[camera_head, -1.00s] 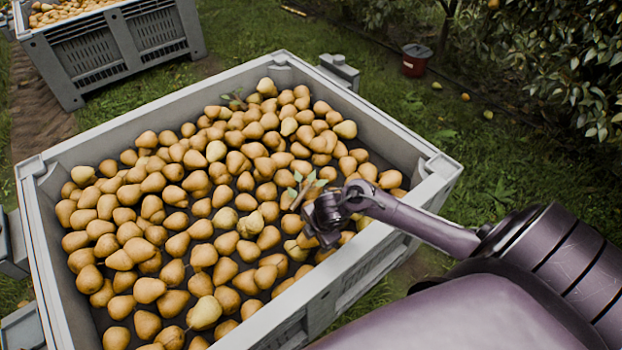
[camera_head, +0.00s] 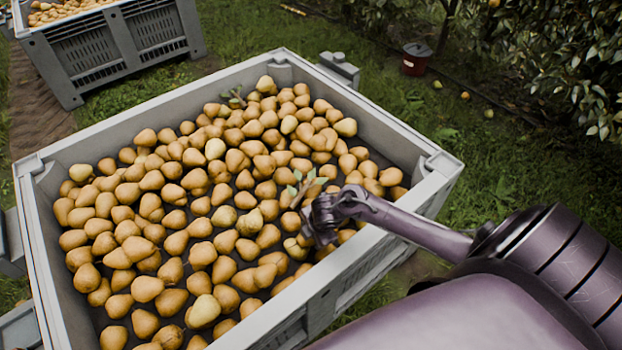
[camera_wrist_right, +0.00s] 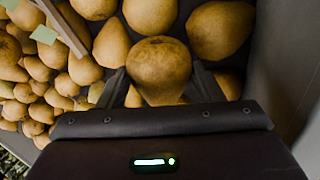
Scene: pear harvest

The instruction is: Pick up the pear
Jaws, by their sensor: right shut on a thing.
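My right gripper (camera_head: 318,226) reaches down into the grey crate (camera_head: 105,143) near its right wall, among the pears. In the right wrist view, my right gripper (camera_wrist_right: 160,88) is shut on a brown-yellow pear (camera_wrist_right: 158,68), with one finger on each side of it. In the head view the gripper hides the held pear. More pears (camera_wrist_right: 222,28) lie close around it in the wrist view. Many loose pears (camera_head: 200,255) cover the crate floor. My left gripper is not in view.
A leafy twig (camera_head: 303,187) lies by my right gripper, and another (camera_head: 236,97) lies near the crate's back. The crate's right wall stands close to my arm. A second pear crate (camera_head: 100,50) is at the back left. A red bucket (camera_head: 415,62) stands on the grass.

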